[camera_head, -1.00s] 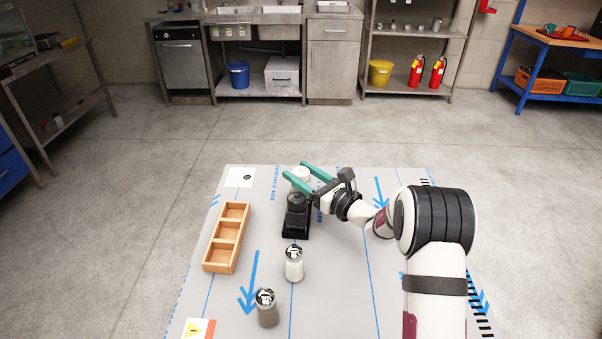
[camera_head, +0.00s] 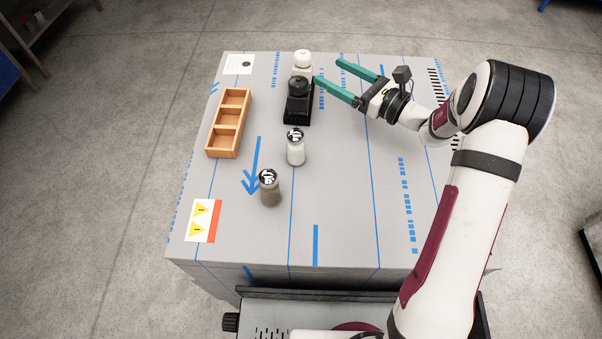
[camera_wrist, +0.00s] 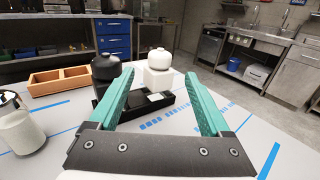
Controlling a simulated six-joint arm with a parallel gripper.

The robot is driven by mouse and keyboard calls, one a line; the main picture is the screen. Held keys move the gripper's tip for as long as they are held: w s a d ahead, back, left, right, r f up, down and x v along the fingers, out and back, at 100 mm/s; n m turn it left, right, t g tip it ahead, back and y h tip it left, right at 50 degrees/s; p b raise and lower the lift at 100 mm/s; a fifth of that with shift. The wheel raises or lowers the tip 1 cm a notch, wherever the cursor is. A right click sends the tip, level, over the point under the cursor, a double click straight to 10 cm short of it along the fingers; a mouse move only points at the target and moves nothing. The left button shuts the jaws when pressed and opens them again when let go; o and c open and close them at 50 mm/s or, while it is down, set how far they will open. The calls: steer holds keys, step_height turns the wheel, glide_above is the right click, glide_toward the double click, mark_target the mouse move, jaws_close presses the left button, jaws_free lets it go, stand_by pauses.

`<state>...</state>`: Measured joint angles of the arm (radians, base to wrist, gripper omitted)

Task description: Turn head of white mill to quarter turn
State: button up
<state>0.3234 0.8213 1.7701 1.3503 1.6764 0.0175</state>
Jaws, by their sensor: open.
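The white mill (camera_head: 302,58) has a rounded head and stands upright at the back of a black stand (camera_head: 297,115). A black mill (camera_head: 298,86) stands in front of it on the same stand. My gripper (camera_head: 328,71) is open and empty, its two green fingers pointing at the white mill from the right, apart from it. In the wrist view the white mill (camera_wrist: 160,62) shows beyond and between the fingertips, with the black mill (camera_wrist: 105,74) to the left. I cannot tell how far the white head is turned.
A white shaker (camera_head: 296,149) and a brown-filled shaker (camera_head: 269,188) stand nearer the front.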

steer(key=shift+n+g, duration=0.3)
steer(key=v, duration=0.4)
steer(key=s+v, duration=0.1)
steer(key=v, duration=0.1)
steer(key=shift+a+r, duration=0.15)
steer(key=shift+a, duration=0.05)
steer(key=s+a+r+n+g+h, duration=0.1)
steer(key=s+a+n+g, duration=0.2)
steer(key=s, duration=0.4)
steer(key=s+a+r+n+g+h, duration=0.1)
steer(key=s+a+n+g, duration=0.3)
steer(key=s, duration=0.4)
steer(key=s+a+n+g+h, duration=0.2)
steer(key=s+a+n+g, duration=0.2)
steer(key=s, duration=0.4)
steer(key=shift+s+r+n+h, duration=0.3)
steer(key=shift+r+n, duration=0.1)
steer(key=shift+n, duration=0.5)
